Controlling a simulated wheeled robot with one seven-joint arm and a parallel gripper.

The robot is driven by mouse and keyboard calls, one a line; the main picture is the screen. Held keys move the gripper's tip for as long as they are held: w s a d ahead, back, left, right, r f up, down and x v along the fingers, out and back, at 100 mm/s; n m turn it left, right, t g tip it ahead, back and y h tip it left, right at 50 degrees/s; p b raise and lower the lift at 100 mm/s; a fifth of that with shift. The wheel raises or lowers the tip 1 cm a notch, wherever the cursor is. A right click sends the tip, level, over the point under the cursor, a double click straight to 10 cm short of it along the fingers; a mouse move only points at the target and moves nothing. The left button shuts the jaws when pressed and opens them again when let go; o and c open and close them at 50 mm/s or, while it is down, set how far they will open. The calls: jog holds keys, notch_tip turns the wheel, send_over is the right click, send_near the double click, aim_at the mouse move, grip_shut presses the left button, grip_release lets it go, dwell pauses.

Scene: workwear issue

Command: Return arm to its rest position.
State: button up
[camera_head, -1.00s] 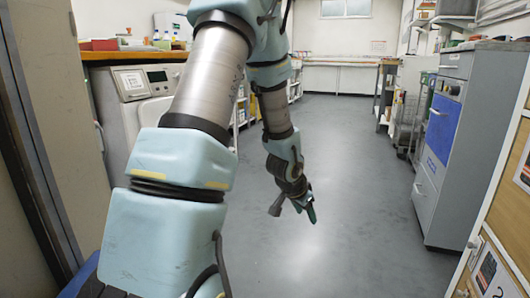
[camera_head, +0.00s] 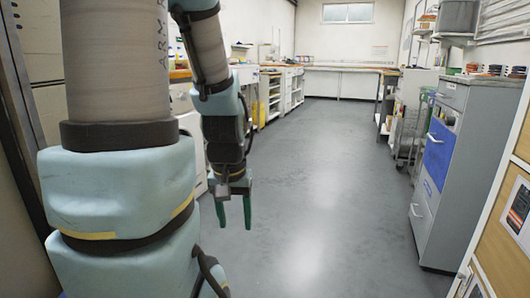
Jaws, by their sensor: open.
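My gripper (camera_head: 234,214) hangs at the end of my arm, left of the picture's middle, pointing down. Its two green fingers are apart, with only grey floor showing between them. It holds nothing. My arm's thick lower links fill the left side of the view and hide much of the left counter.
The grey floor (camera_head: 310,180) is clear through the middle. A grey cabinet with a blue drawer (camera_head: 438,145) stands at the right. A wire trolley (camera_head: 407,130) is behind it. Shelving units (camera_head: 272,98) line the left. A long counter (camera_head: 340,68) runs along the back wall.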

notch_tip(320, 180, up, 30)
jog(key=p, duration=2.8)
jog(key=shift+c, duration=0.3)
